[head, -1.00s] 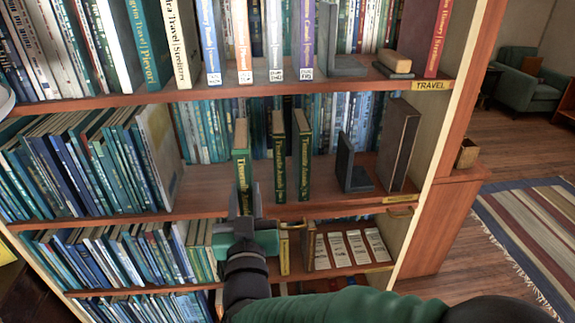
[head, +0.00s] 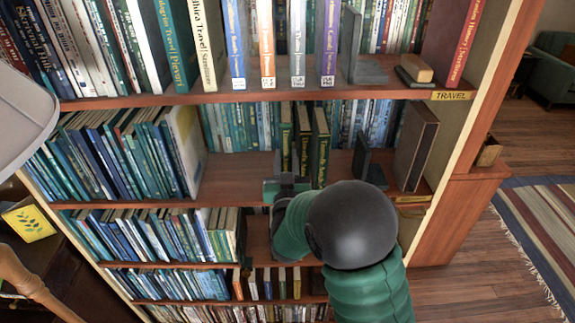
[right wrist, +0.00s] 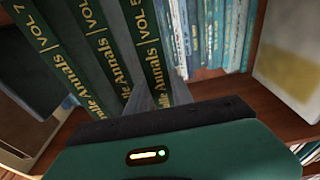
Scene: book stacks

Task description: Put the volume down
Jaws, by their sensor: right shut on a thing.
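Three dark green volumes with gold lettering stand upright side by side on the middle shelf (head: 225,183) in the head view. My right gripper (head: 287,180) is shut on the leftmost volume (head: 285,145), low on its spine. The middle volume (head: 302,138) and the right volume (head: 320,143) stand close beside it. In the right wrist view the order is reversed: the held volume, "VOL 5" (right wrist: 150,40), is at the right, and "VOL 7" (right wrist: 42,50) at the left. A grey finger shows beside the held spine. My forearm hides the shelf edge below. My left gripper is out of view.
A dark bookend (head: 366,165) and a dark brown box-like book (head: 415,145) stand right of the volumes. Bare shelf lies to their left, up to a leaning pale book (head: 186,150). The upper shelf (head: 215,98) runs above.

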